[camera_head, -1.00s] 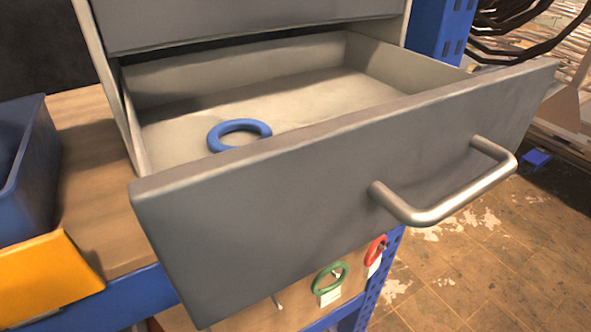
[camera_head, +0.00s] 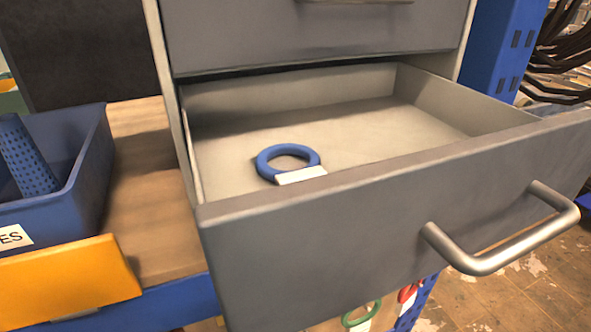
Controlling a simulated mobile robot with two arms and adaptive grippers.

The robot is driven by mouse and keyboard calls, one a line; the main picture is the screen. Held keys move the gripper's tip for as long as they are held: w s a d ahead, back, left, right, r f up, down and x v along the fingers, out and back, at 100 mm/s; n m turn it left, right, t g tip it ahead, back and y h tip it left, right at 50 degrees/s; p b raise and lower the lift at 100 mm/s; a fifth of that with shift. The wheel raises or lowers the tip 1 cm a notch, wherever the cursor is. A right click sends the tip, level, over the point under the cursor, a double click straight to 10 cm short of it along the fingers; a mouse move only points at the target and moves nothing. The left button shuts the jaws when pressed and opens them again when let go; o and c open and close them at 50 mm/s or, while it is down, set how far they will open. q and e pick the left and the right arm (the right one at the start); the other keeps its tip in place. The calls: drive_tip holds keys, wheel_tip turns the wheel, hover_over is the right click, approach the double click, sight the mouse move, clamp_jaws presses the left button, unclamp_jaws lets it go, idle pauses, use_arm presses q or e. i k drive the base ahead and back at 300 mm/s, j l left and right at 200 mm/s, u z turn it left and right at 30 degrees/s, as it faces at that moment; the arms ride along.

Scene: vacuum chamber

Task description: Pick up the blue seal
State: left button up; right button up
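The blue seal (camera_head: 267,159) is a ring lying flat on the floor of the open drawer (camera_head: 400,190), left of the drawer's middle and near its front panel. A white tag (camera_head: 302,175) is at the ring's front edge. Neither of my grippers is in view.
The drawer stands pulled out, with a metal handle (camera_head: 505,250) on its front. A green ring (camera_head: 348,320) and a red ring (camera_head: 408,292) hang below the drawer.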

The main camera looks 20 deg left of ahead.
sight(313, 169)
drive_tip(key=l, duration=0.35)
drive_tip(key=i+l, duration=0.15)
drive_tip(key=l, duration=0.15)
drive_tip(key=l+u, duration=1.15)
drive_tip(key=u, duration=0.25)
